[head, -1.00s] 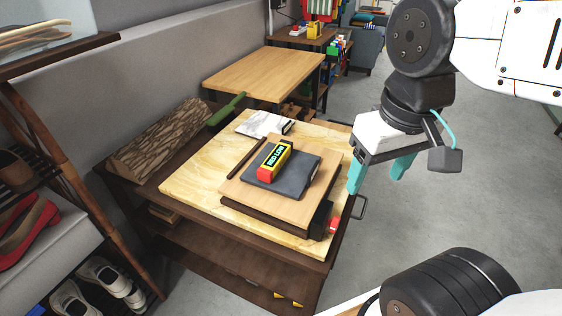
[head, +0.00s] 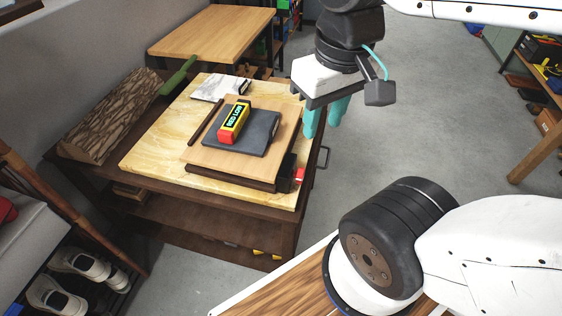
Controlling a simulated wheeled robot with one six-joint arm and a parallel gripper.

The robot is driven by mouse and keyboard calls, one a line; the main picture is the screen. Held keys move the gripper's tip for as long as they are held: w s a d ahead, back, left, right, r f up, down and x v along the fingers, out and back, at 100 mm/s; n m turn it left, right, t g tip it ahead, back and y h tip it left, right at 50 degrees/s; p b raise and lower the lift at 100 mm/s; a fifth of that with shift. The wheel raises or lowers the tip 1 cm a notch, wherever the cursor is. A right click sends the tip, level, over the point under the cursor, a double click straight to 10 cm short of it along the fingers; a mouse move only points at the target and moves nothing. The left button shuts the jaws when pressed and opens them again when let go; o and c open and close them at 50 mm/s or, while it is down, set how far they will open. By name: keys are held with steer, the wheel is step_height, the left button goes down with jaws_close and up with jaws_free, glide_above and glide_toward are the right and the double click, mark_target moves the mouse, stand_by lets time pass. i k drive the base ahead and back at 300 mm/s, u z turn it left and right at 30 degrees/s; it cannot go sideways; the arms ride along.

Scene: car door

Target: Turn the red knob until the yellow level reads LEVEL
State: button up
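The yellow level (head: 234,123), with red ends and a dark display, lies on a dark grey plate (head: 262,140). Its small bright text seems to read "RED LOW", but I cannot be sure. The plate lies on a wooden board (head: 282,146) above a dark base. The red knob (head: 299,175) sticks out at the base's front right corner. My gripper (head: 321,130), with teal fingers pointing down, is empty above and a little right of the knob, apart from it. Its fingers show a gap between them.
A marble-patterned slab (head: 150,155) on a dark brown table bears the set-up. A dark rod, a white-grey block and a bark-textured log (head: 112,112) lie to the left and back. A shoe rack stands at left. Grey floor (head: 400,130) is open to the right.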

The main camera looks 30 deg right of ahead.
mark_target(300, 174)
steer(key=u, duration=0.6)
steer(key=k, duration=0.8)
steer(key=z, duration=0.65)
steer(key=i, duration=0.5)
steer(key=z, duration=0.05)
steer(key=k, duration=1.15)
steer(key=u, duration=0.75)
steer(key=i, duration=0.95)
steer(key=z, duration=0.5)
